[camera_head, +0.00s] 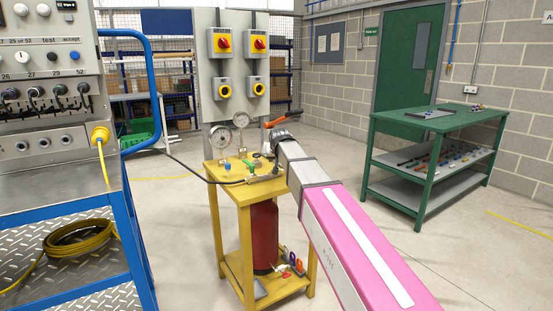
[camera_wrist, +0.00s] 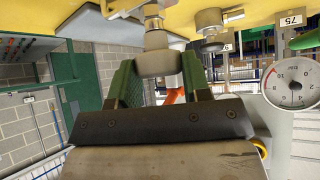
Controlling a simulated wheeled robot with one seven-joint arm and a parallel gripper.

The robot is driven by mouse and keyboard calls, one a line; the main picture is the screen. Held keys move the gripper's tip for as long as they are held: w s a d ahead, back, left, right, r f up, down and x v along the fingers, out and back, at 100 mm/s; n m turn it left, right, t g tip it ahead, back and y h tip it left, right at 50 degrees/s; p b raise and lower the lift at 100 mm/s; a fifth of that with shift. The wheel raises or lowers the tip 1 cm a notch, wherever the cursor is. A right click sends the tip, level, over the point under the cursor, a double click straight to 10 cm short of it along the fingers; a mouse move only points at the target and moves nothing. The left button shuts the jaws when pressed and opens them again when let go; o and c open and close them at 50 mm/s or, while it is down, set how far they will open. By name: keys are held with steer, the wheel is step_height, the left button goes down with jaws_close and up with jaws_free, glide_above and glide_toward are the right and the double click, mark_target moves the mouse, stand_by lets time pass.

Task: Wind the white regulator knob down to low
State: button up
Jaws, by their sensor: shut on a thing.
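In the wrist view, which looks upside down, the pale round regulator knob (camera_wrist: 155,64) sits on a metal stem above the yellow bench top. My gripper (camera_wrist: 158,70) has its two green fingers on either side of the knob, shut on it. The knob's markings cannot be read. A white dial gauge (camera_wrist: 290,83) is to the right in that view. In the head view, my arm covers the knob and most of the gripper.
An orange lever (camera_head: 282,119) rises behind my arm's end. A red cylinder (camera_head: 264,235) stands beneath the bench top. A blue-framed cart (camera_head: 135,225) is left; a green table (camera_head: 440,119) is right.

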steer(key=shift+a+m+h, duration=0.1)
steer(key=shift+m+h, duration=1.4)
steer(key=shift+m, duration=0.4)
steer(key=o, duration=0.9)
steer(key=v, duration=1)
steer(key=shift+s+a+r, duration=0.15)
steer(key=shift+s+r, duration=0.1)
steer(key=shift+s, duration=0.05)
